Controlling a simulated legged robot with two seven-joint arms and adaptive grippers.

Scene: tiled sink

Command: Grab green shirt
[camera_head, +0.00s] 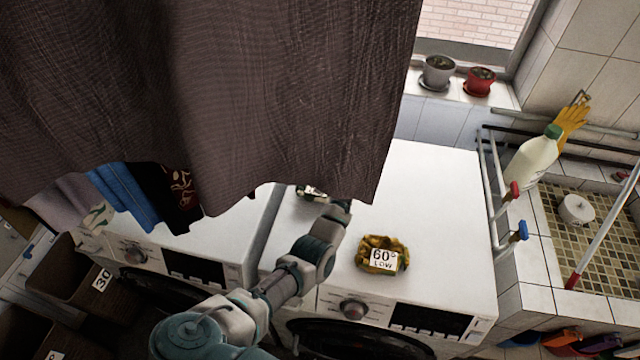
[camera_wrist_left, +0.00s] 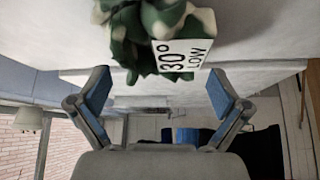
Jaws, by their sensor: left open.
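A crumpled green, dark and white camouflage shirt (camera_wrist_left: 160,45) with a "30° LOW" label fills the top of the left wrist view. My left gripper (camera_wrist_left: 160,78) is open and empty. Its two blue-padded fingers are spread on either side below the shirt, and I cannot tell whether they touch it.
A large brown cloth (camera_head: 290,90) hangs in front. The right white washing machine (camera_head: 440,190) carries a crumpled yellow-brown garment (camera_head: 383,255) labelled "60° LOW". Blue and dark clothes (camera_head: 128,195) lie on the left machine. A tiled sink (camera_head: 570,240) with a bottle (camera_head: 532,160) stands right.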

